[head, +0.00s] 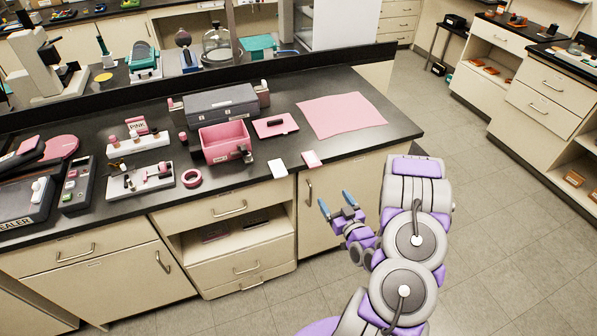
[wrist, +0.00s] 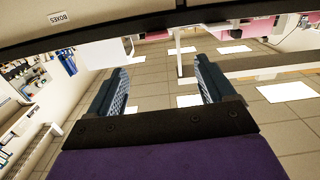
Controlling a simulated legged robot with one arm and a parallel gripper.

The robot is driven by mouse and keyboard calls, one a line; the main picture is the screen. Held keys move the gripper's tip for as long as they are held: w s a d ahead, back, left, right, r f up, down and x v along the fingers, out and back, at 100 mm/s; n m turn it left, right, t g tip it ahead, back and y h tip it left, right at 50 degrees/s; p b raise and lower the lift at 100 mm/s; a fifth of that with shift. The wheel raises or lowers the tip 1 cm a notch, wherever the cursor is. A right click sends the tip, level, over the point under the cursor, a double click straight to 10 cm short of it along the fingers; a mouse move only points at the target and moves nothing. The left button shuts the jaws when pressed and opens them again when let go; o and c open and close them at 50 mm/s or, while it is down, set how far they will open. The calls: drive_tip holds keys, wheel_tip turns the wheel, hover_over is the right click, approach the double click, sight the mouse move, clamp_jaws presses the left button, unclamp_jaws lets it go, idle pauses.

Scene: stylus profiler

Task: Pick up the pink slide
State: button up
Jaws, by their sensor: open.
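A small pink slide (head: 312,159) lies at the front edge of the black counter (head: 340,146) in the head view. A white slide (head: 277,168) lies just to its left. My gripper (head: 336,203) is in front of the counter, below and slightly right of the pink slide, apart from it. Its two blue fingers are spread with nothing between them. They also show open and empty in the wrist view (wrist: 158,72). I cannot make out the pink slide in the wrist view.
A pink mat (head: 340,116), a pink tray with a dark item (head: 275,126) and a pink bin (head: 224,142) stand behind the slides. Cabinets with handles (head: 308,190) front the counter. Open floor (head: 490,240) lies right.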

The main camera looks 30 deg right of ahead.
drive_tip(key=b, duration=0.1)
approach(316, 166)
drive_tip(key=shift+t, duration=0.3)
drive_tip(key=w, duration=0.2)
drive_tip(key=w+f, duration=0.1)
drive_tip(key=w, duration=0.1)
drive_tip(key=shift+d, duration=0.1)
drive_tip(key=x, duration=0.2)
drive_tip(key=b+x, duration=0.1)
drive_tip(key=x, duration=0.1)
drive_tip(key=b+x, duration=0.1)
drive_tip(key=x, duration=0.1)
drive_tip(key=shift+d, duration=0.3)
drive_tip(key=shift+s+d, duration=0.1)
drive_tip(key=shift+d, duration=0.1)
drive_tip(key=shift+c, duration=1.4)
drive_tip(key=c, duration=0.8)
drive_tip(key=shift+r, duration=0.1)
